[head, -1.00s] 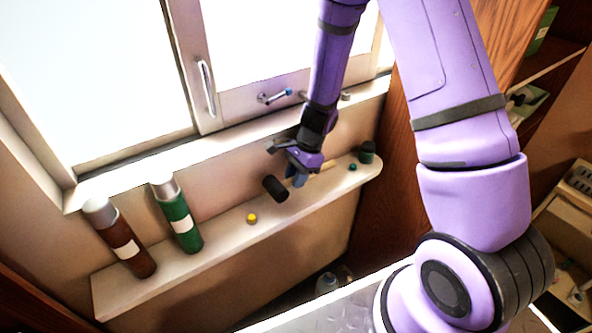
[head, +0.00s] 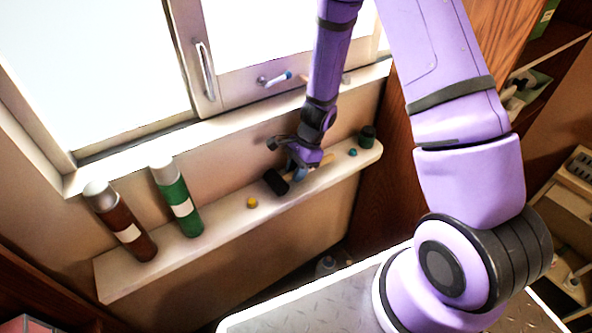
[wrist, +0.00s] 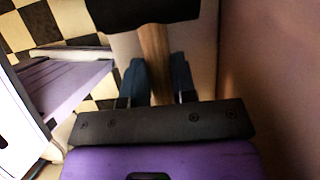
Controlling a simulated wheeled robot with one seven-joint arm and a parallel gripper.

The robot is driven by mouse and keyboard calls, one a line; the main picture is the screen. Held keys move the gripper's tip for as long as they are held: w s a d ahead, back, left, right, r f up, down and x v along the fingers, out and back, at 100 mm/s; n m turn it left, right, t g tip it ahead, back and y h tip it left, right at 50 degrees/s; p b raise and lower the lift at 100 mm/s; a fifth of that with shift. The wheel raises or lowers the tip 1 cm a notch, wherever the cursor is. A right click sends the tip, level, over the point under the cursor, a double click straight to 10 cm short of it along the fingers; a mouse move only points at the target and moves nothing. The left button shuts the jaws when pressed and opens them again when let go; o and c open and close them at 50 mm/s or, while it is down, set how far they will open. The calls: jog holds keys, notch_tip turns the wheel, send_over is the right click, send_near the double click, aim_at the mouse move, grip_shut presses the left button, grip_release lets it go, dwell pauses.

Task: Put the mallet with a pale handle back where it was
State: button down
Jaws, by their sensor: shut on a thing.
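The mallet has a black head (head: 276,181) and a pale wooden handle (head: 319,173). It is at the narrow shelf (head: 225,222) below the window, lying along it; I cannot tell whether it touches the surface. My gripper (head: 300,174) is shut on the handle close to the head. In the wrist view the black head (wrist: 142,12) is at the top, and the wooden handle (wrist: 155,60) runs down between the blue fingers of my gripper (wrist: 158,80). The handle's lower end is hidden there.
On the shelf stand a brown bottle (head: 125,228) and a green bottle (head: 178,200) to the left. A yellow piece (head: 252,202) lies left of the mallet head. A small teal piece (head: 352,152) and a dark green jar (head: 367,136) are at the right end.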

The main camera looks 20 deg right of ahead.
jog(key=shift+f, duration=0.55)
jog(key=c, duration=0.8)
grip_release()
jog(key=shift+c, duration=0.2)
jog(key=shift+v, duration=3)
